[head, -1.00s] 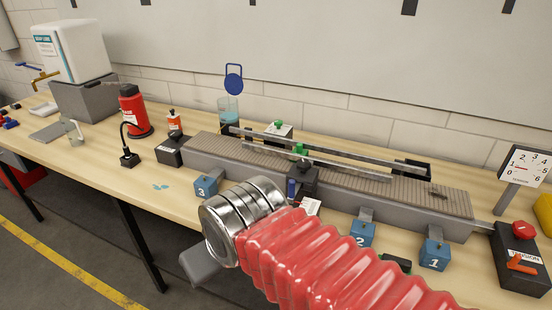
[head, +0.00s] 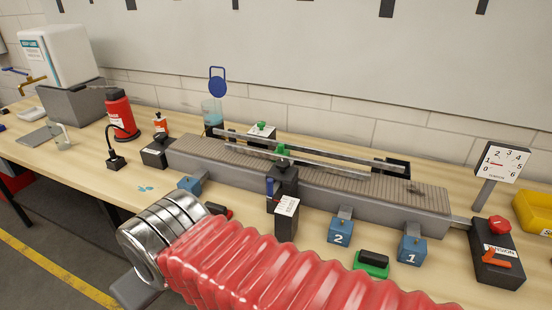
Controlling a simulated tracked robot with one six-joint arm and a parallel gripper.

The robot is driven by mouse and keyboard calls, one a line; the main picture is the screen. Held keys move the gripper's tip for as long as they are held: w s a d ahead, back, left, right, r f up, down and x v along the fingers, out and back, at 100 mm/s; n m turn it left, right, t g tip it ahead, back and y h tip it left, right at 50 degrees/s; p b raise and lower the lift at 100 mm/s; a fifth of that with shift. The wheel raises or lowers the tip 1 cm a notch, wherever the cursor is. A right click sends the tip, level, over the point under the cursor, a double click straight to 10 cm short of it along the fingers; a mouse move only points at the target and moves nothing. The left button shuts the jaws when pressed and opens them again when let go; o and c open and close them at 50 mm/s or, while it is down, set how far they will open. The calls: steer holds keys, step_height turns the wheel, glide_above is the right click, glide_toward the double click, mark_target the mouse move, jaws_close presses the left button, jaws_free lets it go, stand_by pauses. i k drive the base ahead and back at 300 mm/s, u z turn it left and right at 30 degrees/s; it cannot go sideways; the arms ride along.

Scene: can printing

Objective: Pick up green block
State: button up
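A small green block (head: 371,268) with a black upper part lies on the table's front edge area, below and between the blue blocks marked 2 and 1. It is clear of my arm, whose red sleeve passes to its left and below. My gripper (head: 136,288) shows only as a grey piece beyond the shiny metal wrist at the lower left, past the table's front edge. It is well left of the green block. Its fingers are mostly hidden, so I cannot tell its opening.
A conveyor (head: 310,180) with rails and green knobs runs along the table behind the block. Blue block 2 (head: 340,230), blue block 1 (head: 412,249) and a black post with a white label (head: 286,215) stand in front of it. A black control box (head: 497,262) is at right.

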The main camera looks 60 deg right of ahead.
mark_target(281, 150)
steer(key=z, duration=0.05)
steer(key=i, duration=1)
steer(key=u, duration=0.05)
